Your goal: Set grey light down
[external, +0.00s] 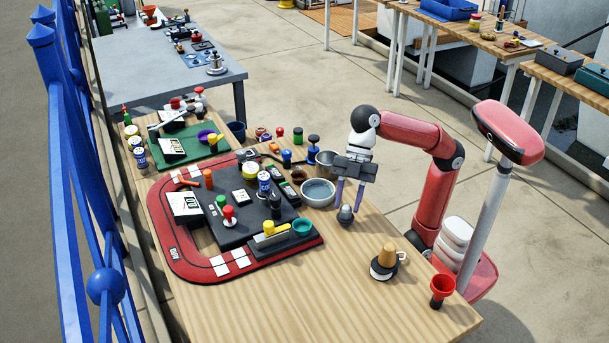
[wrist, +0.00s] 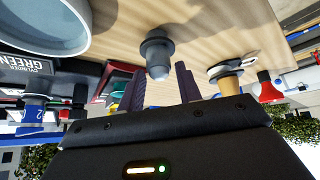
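The grey light (external: 345,214) is a small rounded piece near the middle of the wooden table, right of the grey bowl. In the wrist view, which looks upside down, the light (wrist: 157,52) has a darker wide end toward the tabletop and a paler rounded end toward my gripper. My gripper (external: 349,206) points down over it with two purple fingers spread. In the wrist view the fingertips (wrist: 160,72) lie on either side of the light, with gaps showing. It appears to stand on the table, though the exact contact is hard to see.
A grey bowl (external: 318,193) stands close left of the gripper. A red-edged track board (external: 165,235) with several small items fills the table's left. A mug-like piece with a tan top (external: 385,263) and a red cup (external: 441,290) stand at right. The front middle tabletop is clear.

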